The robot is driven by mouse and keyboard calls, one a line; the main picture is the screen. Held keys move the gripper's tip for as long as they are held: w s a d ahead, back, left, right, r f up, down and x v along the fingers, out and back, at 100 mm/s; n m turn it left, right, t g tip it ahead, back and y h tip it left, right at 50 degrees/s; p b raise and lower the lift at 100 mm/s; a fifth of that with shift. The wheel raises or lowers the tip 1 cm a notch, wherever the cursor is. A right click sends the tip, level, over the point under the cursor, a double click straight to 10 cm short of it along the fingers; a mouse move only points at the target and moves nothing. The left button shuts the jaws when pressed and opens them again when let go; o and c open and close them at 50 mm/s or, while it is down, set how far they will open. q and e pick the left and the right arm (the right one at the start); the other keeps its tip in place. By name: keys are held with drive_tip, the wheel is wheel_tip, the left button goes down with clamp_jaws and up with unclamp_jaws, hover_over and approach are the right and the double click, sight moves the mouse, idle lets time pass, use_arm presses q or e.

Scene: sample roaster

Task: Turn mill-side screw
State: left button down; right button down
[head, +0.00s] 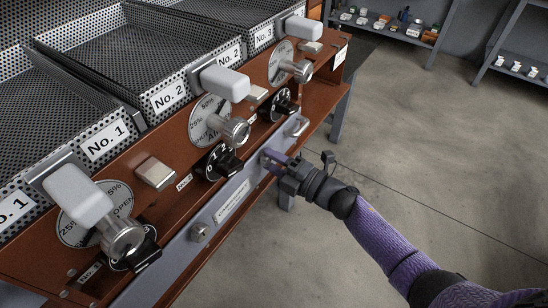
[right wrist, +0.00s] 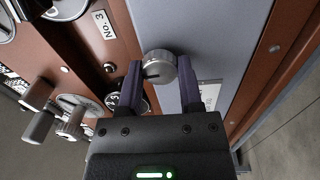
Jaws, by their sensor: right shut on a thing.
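A round grey knurled screw (right wrist: 160,66) with a dark slot mark sits on a grey panel (right wrist: 216,34) in the right wrist view. My right gripper (right wrist: 160,74) has one dark purple finger on each side of it and is shut on it. In the head view my right gripper (head: 273,159) reaches in from the right to the far part of the grey panel (head: 257,163), and its fingers mostly cover the screw. A second similar screw (head: 200,232) sits free at the near part of the panel. My left gripper is not in view.
Black knobs (head: 222,163) and silver handles (head: 234,131) stick out just above. Open floor (head: 430,150) lies to the right.

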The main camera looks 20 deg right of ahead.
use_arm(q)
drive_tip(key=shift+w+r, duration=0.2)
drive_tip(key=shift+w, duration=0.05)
use_arm(e)
drive_tip(key=shift+m, duration=0.6)
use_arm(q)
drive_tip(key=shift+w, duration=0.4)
use_arm(e)
drive_tip(key=c, duration=0.6)
unclamp_jaws()
drive_tip(key=o, duration=0.3)
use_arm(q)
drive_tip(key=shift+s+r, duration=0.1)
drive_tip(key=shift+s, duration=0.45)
use_arm(e)
drive_tip(key=shift+o, duration=0.2)
